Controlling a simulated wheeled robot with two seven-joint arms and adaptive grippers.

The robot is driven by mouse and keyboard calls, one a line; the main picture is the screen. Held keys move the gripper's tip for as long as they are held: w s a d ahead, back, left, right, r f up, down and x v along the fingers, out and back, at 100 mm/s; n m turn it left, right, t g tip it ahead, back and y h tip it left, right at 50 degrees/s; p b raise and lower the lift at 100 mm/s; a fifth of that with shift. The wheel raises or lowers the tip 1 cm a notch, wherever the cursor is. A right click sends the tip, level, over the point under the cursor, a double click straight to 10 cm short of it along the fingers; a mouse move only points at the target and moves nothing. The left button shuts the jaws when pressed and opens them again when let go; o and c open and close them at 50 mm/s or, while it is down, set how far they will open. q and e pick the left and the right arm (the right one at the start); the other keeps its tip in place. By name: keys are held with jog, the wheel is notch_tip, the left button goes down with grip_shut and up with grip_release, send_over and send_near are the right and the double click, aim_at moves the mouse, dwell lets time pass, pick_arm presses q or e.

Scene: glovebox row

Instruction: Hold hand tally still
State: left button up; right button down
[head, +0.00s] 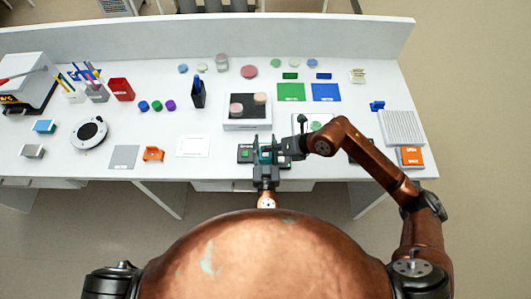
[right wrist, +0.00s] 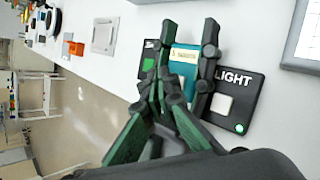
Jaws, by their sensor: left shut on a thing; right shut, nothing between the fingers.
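The teal block with a cream label, which I take for the hand tally (right wrist: 182,66), is between the black fingers of my left gripper (head: 266,162). It also shows in the head view as a small teal patch (head: 265,155). It is over a black panel (right wrist: 243,84) marked LIGHT, with a white square button and a lit green dot; I cannot tell if they touch. My right gripper (right wrist: 157,88) is shut and empty, its tips close beside the left fingers. In the head view my right gripper (head: 283,147) comes in from the right. Fingers hide part of the block.
A white box (head: 247,125) with two round pieces stands behind the panel. An orange holder (head: 153,154) and a white card (head: 193,146) lie to the left. Green (head: 291,92) and blue (head: 326,92) mats are farther back. A ribbed tray (head: 402,127) is at right.

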aim_at(268, 154)
jog(key=shift+f, duration=0.1)
dwell(0.7)
jog(key=shift+f, duration=0.35)
jog(key=shift+f, duration=0.4)
dwell(0.6)
dwell(0.4)
jog(key=shift+r, duration=0.85)
jog(key=shift+r, duration=0.15)
jog(key=shift+r, duration=2.35)
